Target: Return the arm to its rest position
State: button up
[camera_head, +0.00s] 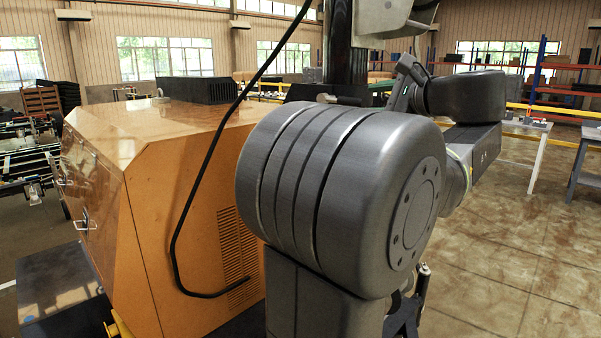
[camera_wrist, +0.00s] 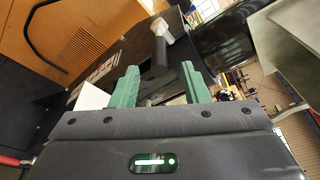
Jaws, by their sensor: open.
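My arm fills the middle of the head view, folded in front of the orange cabinet of the light tower (camera_head: 190,190). My gripper (camera_wrist: 160,88) shows in the wrist view with its two green fingers apart and nothing between them that I can see as held. A dark post with a pale top (camera_wrist: 162,50) lies beyond the fingers. The cabinet's vented orange side (camera_wrist: 95,50) is at the upper left of the wrist view. In the head view I cannot make out the gripper for sure.
A black cable (camera_head: 203,170) hangs along the cabinet's side, close to my arm. A dark mast (camera_head: 345,45) and a grey lamp housing (camera_head: 385,18) stand behind the arm. Open floor (camera_head: 510,240) lies to the right, with work tables (camera_head: 535,135) farther back.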

aim_at(362, 101)
jog(key=p+x, duration=0.1)
jog(key=x, duration=0.6)
jog(key=shift+f, duration=0.15)
jog(key=shift+s, duration=0.1)
